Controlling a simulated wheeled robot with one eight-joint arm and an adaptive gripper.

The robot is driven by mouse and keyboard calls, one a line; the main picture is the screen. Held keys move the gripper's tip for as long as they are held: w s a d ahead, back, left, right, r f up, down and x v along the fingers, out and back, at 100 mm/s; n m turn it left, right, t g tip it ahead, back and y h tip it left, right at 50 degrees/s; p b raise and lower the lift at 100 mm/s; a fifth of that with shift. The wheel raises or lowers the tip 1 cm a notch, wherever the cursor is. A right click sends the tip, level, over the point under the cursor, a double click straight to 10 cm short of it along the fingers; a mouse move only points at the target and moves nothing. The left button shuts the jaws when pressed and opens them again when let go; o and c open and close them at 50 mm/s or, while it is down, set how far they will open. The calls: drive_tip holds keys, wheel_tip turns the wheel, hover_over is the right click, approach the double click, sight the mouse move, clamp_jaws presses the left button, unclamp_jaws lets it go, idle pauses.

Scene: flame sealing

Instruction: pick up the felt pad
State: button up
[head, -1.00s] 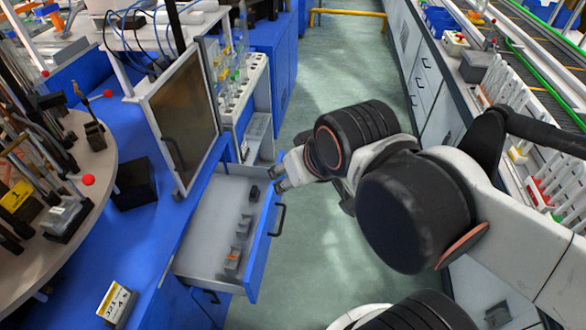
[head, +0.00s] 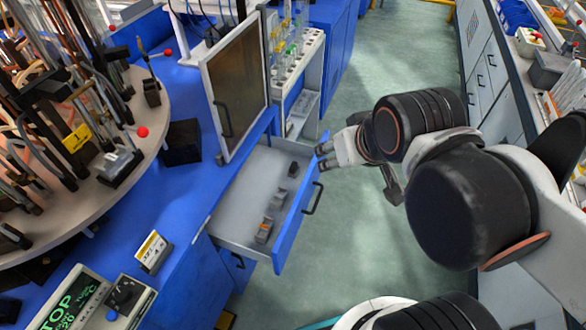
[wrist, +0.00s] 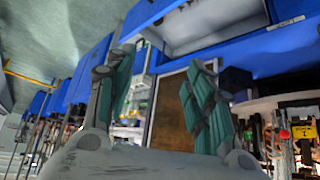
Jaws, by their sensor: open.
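My gripper (head: 322,157) is open and empty at the right edge of an open blue-fronted drawer (head: 240,205). In the wrist view its two green-padded fingers (wrist: 165,95) are spread apart with nothing between them. A small dark block (head: 292,170) lies at the far end of the drawer. Small grey pieces, one of them a grey block (head: 280,198), lie in a row nearer the front. I cannot tell which of these, if any, is the felt pad. The drawer (wrist: 205,30) shows at the top of the wrist view, its contents not clear.
A framed brown panel (head: 238,85) stands upright just left of the drawer. A round table (head: 150,100) crowded with tools is at the left. A rack of tubes (head: 300,60) stands beyond the panel. The green floor (head: 375,50) is clear between the benches.

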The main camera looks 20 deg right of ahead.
drive_tip(key=shift+o, duration=0.5)
drive_tip(key=shift+w, duration=0.1)
drive_tip(key=m+g, duration=0.7)
hover_over(293, 165)
wheel_tip(293, 165, down, 28)
drive_tip(key=f, duration=0.1)
drive_tip(key=f+b, duration=0.1)
drive_tip(key=f, duration=0.3)
drive_tip(key=f+b, duration=0.2)
drive_tip(key=f, duration=0.2)
drive_tip(key=shift+w+d+f, duration=0.2)
drive_tip(key=shift+f, duration=0.1)
drive_tip(key=shift+s+a+f+b, duration=0.1)
drive_tip(key=shift+f+b, duration=0.65)
drive_tip(key=shift+f, duration=0.6)
drive_tip(key=shift+s+f+b, duration=0.1)
drive_tip(key=shift+f+b, duration=0.6)
drive_tip(key=shift+f, duration=0.65)
drive_tip(key=shift+r, duration=0.1)
drive_tip(key=c, duration=1.3)
drive_tip(key=shift+o, duration=0.2)
